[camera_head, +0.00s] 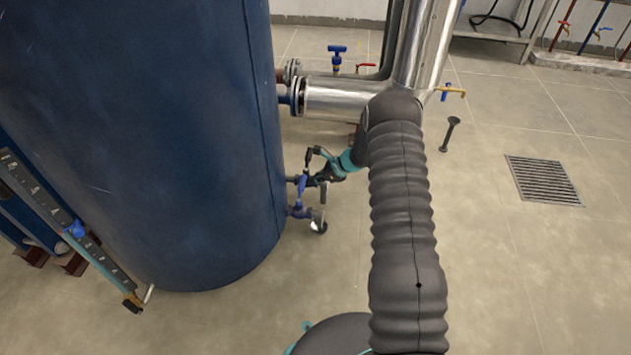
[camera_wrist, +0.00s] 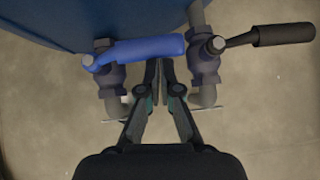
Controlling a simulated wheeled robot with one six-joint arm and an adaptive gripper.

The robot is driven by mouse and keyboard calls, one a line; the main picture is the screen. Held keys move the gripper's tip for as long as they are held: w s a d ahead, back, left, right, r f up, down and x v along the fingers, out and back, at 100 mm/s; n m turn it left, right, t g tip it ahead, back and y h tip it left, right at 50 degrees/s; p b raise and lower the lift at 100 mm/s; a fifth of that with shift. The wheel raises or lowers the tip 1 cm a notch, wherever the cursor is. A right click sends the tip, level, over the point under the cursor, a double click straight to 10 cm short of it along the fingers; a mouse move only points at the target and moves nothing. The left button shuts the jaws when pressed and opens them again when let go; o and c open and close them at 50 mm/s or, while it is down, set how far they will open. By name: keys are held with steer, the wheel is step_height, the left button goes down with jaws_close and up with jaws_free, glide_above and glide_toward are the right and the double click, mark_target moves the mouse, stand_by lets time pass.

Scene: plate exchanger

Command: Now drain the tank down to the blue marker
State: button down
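The large blue tank (camera_head: 160,120) fills the left of the head view. A gauge strip (camera_head: 40,190) with a blue marker (camera_head: 76,229) runs along its lower left side; I cannot read a level. Two small valves sit low on the tank's right side. In the wrist view, one valve has a blue lever (camera_wrist: 145,49) lying across the picture, and the other has a black lever (camera_wrist: 284,35) pointing right. My gripper (camera_wrist: 162,66) has its fingers together just below the blue lever's right half. I cannot tell whether they touch it. It also shows in the head view (camera_head: 322,176).
A steel pipe (camera_head: 345,96) leaves the tank above my gripper, with a blue-handled valve (camera_head: 337,52) behind. A floor drain grate (camera_head: 542,180) and a short dark post (camera_head: 449,133) are to the right. The floor between is clear.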

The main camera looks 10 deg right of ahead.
steer(key=shift+w+a+r, duration=0.1)
steer(key=shift+a, duration=0.1)
steer(key=s+d+r, duration=0.4)
steer(key=d+r, duration=0.3)
steer(key=d, duration=0.3)
steer(key=shift+d, duration=0.4)
